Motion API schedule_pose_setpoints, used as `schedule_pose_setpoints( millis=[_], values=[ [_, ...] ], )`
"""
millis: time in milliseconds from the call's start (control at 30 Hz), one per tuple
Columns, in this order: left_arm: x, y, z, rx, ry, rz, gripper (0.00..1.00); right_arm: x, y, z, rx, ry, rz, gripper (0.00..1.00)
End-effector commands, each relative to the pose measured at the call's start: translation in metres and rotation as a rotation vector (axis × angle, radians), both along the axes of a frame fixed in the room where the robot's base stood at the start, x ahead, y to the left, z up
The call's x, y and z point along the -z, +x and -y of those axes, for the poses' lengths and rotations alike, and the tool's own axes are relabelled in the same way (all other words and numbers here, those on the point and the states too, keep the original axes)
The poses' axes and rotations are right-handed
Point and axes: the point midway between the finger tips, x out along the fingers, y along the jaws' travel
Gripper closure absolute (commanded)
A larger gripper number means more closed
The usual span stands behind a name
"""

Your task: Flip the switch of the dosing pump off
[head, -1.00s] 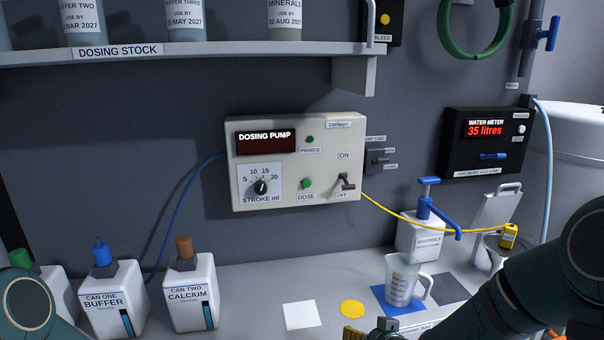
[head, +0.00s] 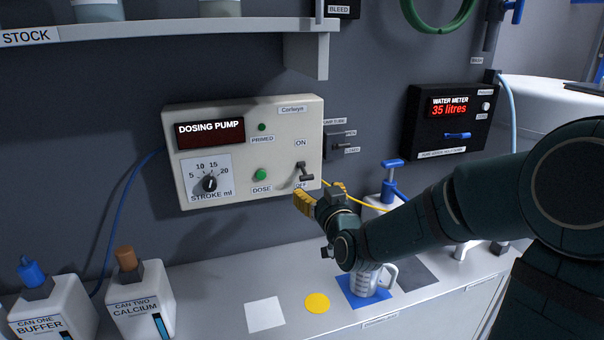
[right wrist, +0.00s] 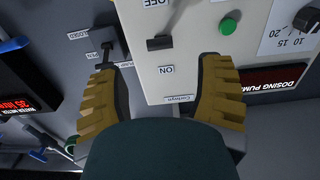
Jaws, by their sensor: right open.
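The dosing pump (head: 240,119) is a pale box on the wall with a dark display, a stroke dial and a green dose button. Its switch (head: 304,174) is a dark lever with a crossbar, between the ON label above and OFF below. I cannot tell for sure which way it is thrown. It also shows upside down in the right wrist view (right wrist: 160,43). My right gripper (head: 320,195) is just below the switch, apart from it. In the right wrist view its yellow fingers (right wrist: 160,75) are spread and empty, with the switch beyond them. My left gripper is out of view.
A small lever box (head: 338,142) sits right of the pump, near one finger. The water meter (head: 450,120) reads 35 litres. A measuring jug (head: 366,284) stands on the blue mat below my arm. Two cans (head: 140,297) stand at left. A shelf (head: 170,31) overhangs above.

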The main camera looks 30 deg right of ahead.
Motion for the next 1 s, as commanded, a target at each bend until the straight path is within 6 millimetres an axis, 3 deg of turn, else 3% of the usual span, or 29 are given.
schedule_pose_setpoints(
  millis=[300,500,933,967,1000],
  values=[
    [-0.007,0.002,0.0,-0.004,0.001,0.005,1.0,0.0,0.061,0.015,0.001,0.002,-0.001,0.33],
    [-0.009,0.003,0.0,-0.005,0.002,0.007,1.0,0.0,0.085,0.02,0.0,0.003,0.0,0.33],
    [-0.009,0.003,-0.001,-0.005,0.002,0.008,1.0,0.0,0.094,0.023,0.0,0.002,-0.001,0.33],
    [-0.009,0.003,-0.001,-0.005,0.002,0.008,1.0,0.0,0.094,0.023,0.0,0.002,-0.001,0.35],
    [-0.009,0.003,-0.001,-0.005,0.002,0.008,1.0,0.0,0.094,0.023,0.0,0.002,-0.001,0.49]
  ],
)
